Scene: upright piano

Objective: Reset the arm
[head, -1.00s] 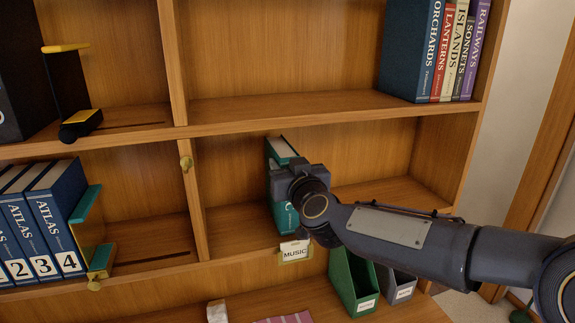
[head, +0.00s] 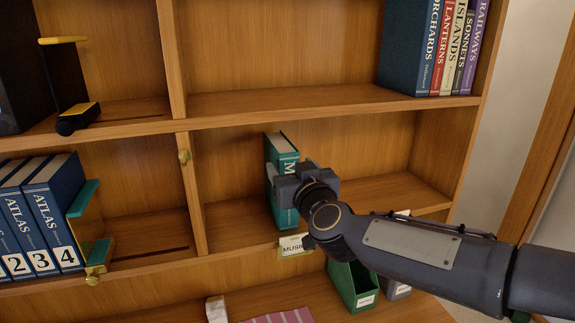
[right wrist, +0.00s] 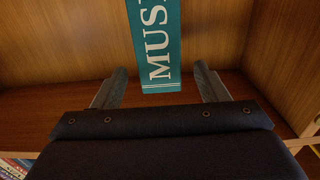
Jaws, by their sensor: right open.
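My right gripper (head: 290,185) is in front of the lower middle shelf bay, beside a teal book (head: 281,150) that stands upright there. In the right wrist view, the right gripper (right wrist: 158,88) is open, with one finger on each side of the lower spine and nothing held. The teal book (right wrist: 155,40) shows white lettering beginning "MUS". In the head view my wrist hides part of its spine. My left gripper is not in view.
A label reading MUSIC (head: 293,244) is on the shelf edge below. Atlas volumes (head: 45,215) stand left, by a bookend (head: 90,230). More books (head: 440,48) fill the upper right. A green file box (head: 352,285) stands below. The shelf right of the teal book is clear.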

